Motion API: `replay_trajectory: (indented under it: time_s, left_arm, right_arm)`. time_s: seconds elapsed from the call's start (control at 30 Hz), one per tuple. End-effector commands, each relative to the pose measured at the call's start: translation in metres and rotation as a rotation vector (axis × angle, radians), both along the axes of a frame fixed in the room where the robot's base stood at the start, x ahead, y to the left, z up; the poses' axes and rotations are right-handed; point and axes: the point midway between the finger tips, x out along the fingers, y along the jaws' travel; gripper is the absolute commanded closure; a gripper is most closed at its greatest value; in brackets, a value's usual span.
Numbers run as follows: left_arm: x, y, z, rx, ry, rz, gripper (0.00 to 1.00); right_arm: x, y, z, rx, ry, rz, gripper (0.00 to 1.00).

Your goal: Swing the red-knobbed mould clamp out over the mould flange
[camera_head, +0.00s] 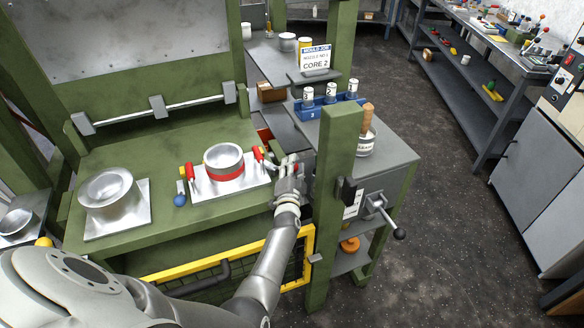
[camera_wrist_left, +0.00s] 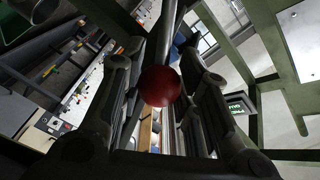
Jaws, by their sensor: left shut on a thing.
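The mould (camera_head: 224,158), a round metal cup with a red band, sits on a pale flat plate (camera_head: 232,187) on the green press bed. Red upright handles (camera_head: 191,171) stand on both sides of it. My left gripper (camera_head: 284,168) is at the right end of this plate, beside the right handle (camera_head: 258,154). In the left wrist view the clamp's round red knob (camera_wrist_left: 160,87) sits between the gripper's two fingers, with its grey rod (camera_wrist_left: 172,35) running up and away. The gripper is shut on it. In the head view the fingers largely hide the clamp. My right gripper is out of view.
A green press post (camera_head: 334,200) stands just right of my left gripper. A second metal mould (camera_head: 106,190) lies on a plate at left. A blue-knobbed piece (camera_head: 180,200) is left of the plate. A blue rack of bottles (camera_head: 325,106) stands on the grey bench behind.

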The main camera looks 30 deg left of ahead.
Motion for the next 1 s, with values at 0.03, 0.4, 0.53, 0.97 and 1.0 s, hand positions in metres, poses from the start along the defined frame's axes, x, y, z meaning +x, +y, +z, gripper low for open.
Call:
replay_trajectory:
  time_s: [0.03,0.4,0.53,0.97,1.0]
  left_arm:
    - [-0.0004,-0.0011,-0.0021,-0.002,0.004,-0.002,1.00]
    - [-0.0003,-0.0005,-0.0014,-0.001,0.002,-0.002,0.47]
    - [-0.0002,-0.0002,-0.0008,-0.001,0.001,-0.001,0.47]
    - [-0.0060,0.0030,-0.0009,0.007,0.003,-0.065,0.47]
    - [-0.0077,0.0032,-0.0014,0.006,0.003,-0.082,0.47]
  right_arm:
    - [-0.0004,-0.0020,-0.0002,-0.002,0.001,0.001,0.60]
    - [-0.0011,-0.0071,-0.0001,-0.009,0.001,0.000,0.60]
    - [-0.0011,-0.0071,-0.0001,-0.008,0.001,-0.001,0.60]
    - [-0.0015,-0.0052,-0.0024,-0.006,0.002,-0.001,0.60]
    - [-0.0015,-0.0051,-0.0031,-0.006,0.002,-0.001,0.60]
